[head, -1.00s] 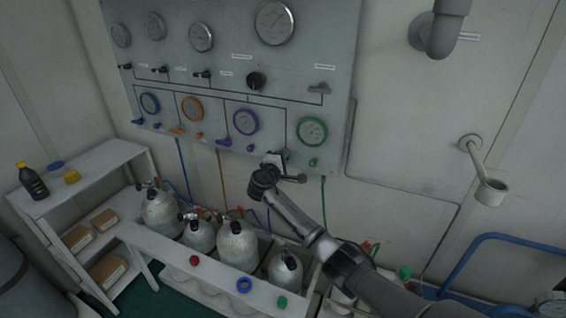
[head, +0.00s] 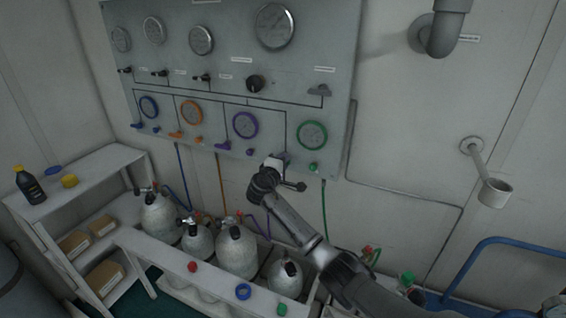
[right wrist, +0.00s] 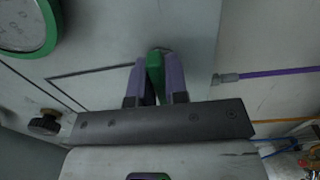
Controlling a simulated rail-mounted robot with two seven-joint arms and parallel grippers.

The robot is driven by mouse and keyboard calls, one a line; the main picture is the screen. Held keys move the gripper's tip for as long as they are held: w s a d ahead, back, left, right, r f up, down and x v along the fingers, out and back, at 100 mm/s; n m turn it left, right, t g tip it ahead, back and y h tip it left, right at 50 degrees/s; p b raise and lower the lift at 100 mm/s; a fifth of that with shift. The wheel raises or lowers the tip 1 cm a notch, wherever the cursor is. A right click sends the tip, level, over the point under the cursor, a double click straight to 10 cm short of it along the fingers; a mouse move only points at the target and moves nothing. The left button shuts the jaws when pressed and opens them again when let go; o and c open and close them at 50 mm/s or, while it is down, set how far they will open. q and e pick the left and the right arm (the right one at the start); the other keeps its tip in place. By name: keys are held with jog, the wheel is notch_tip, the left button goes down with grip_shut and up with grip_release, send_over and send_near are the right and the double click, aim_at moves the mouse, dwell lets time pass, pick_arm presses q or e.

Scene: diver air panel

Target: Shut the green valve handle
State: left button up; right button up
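The green valve handle (right wrist: 155,80) is upright between the two purple-grey fingers of my right gripper (right wrist: 156,88) in the right wrist view. The fingers lie close against both its sides and appear shut on it. In the head view my right gripper (head: 277,160) is at the lower right of the panel, below and left of the green-ringed gauge (head: 312,134), and hides the handle. That gauge also shows in the right wrist view (right wrist: 38,35). My left gripper is not in view.
A small green knob (head: 313,167) sits just right of my gripper. The purple handle (head: 222,146) and purple gauge (head: 245,125) are to its left. Grey cylinders (head: 236,252) stand in a white rack below. The wall right of the panel is mostly clear.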

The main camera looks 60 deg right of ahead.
jog(key=o, duration=0.4)
jog(key=shift+o, duration=0.2)
jog(key=s+a+p, duration=0.1)
jog(key=s+a, duration=0.1)
jog(key=a, duration=1.1)
jog(key=shift+a, duration=0.3)
